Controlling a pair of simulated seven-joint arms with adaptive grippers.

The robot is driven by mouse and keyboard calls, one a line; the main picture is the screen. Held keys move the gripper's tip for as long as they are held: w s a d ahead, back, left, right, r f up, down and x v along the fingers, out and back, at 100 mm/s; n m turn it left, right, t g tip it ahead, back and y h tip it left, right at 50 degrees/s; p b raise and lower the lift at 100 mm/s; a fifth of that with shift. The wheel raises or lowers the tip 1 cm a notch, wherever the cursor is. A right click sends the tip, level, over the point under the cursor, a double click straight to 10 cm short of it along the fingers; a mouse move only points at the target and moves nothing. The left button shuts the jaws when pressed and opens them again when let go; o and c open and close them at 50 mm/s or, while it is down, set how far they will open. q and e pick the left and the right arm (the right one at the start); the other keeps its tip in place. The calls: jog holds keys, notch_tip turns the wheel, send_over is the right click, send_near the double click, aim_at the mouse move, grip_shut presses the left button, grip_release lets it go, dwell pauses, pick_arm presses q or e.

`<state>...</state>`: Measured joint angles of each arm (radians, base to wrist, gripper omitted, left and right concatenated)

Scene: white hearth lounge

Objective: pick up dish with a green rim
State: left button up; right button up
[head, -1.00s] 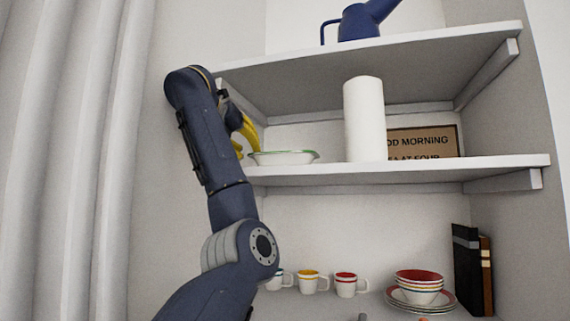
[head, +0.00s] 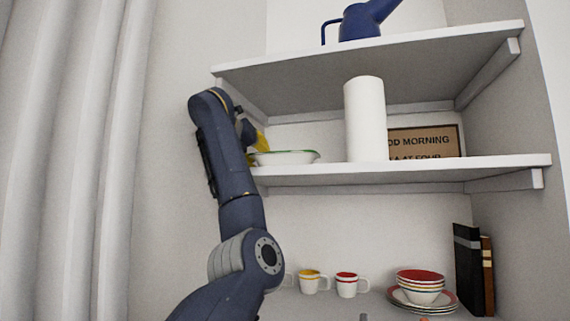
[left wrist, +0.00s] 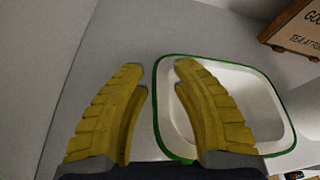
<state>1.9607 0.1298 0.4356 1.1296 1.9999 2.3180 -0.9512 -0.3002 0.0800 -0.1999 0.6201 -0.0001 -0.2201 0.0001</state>
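The white dish with a green rim (head: 286,158) stands on the middle shelf at its left end. In the left wrist view the dish (left wrist: 262,108) lies upright, its near-left rim between my two yellow fingers. My left gripper (left wrist: 160,75) is open, with one finger outside the dish and the other over its inside. In the head view my left gripper (head: 258,146) is at the dish's left end, mostly hidden behind my arm. I cannot tell whether the fingers touch the dish. My right gripper is not in view.
A white cylinder (head: 364,120) stands right of the dish, with a brown sign (head: 425,141) behind it. The upper shelf (head: 300,72) is above, holding a blue watering can (head: 360,22). Below are mugs (head: 346,285), stacked bowls (head: 420,281) and books (head: 468,268).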

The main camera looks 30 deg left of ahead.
pick_arm(q)
grip_shut()
dwell(0.8)
